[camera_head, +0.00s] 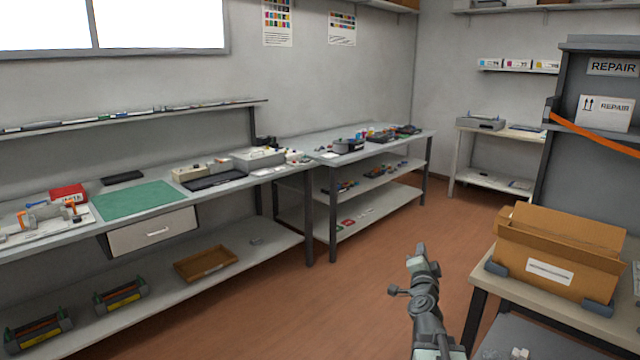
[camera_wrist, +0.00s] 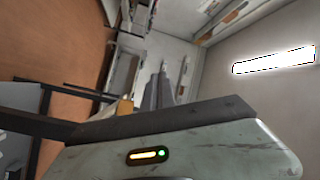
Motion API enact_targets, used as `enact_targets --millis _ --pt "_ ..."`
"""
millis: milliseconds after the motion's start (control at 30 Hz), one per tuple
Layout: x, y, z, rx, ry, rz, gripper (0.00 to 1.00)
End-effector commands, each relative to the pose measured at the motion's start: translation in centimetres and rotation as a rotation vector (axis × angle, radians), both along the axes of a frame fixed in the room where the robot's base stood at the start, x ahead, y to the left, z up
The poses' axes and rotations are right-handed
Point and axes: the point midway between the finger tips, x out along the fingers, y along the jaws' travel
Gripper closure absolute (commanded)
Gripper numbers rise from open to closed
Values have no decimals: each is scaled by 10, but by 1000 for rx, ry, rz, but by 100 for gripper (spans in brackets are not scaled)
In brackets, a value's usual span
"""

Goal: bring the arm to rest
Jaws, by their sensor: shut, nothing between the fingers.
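My arm rises at the lower middle of the head view, and my gripper (camera_head: 420,250) is at its upper end, pointing up and away over the open floor. It is shut and empty, and it touches nothing that I can see. The wrist view looks tilted across the room, with a bright light strip (camera_wrist: 273,61) at the right.
A cardboard box (camera_head: 560,250) stands on a table (camera_head: 540,310) to the right of my arm. A long workbench (camera_head: 225,200) with a green mat (camera_head: 138,200) runs along the left wall. A shelf unit marked REPAIR (camera_head: 590,170) stands behind the box. The brown floor (camera_head: 370,290) between is clear.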

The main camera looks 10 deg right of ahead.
Motion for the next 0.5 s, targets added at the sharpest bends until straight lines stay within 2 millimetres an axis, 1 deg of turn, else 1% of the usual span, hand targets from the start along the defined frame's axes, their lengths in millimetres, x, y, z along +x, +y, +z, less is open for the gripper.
enact_targets --millis 33,67,100,167,200,267,300,367,400,467,500 --pt "12 44 -9 -45 52 101 100" --pt "17 68 -16 -75 89 163 100" --pt "22 101 -26 -118 142 245 100" --pt "24 150 -47 -186 232 371 100" --pt "21 182 -62 -234 299 455 100" --pt "11 225 -91 -312 416 582 100" --pt "0 249 -112 -367 507 663 100" --pt "-23 274 -146 -447 657 772 100" --pt "-40 281 -167 -495 763 830 100" --pt "-68 280 -195 -550 922 896 100" --pt "-86 273 -209 -576 1021 924 100"
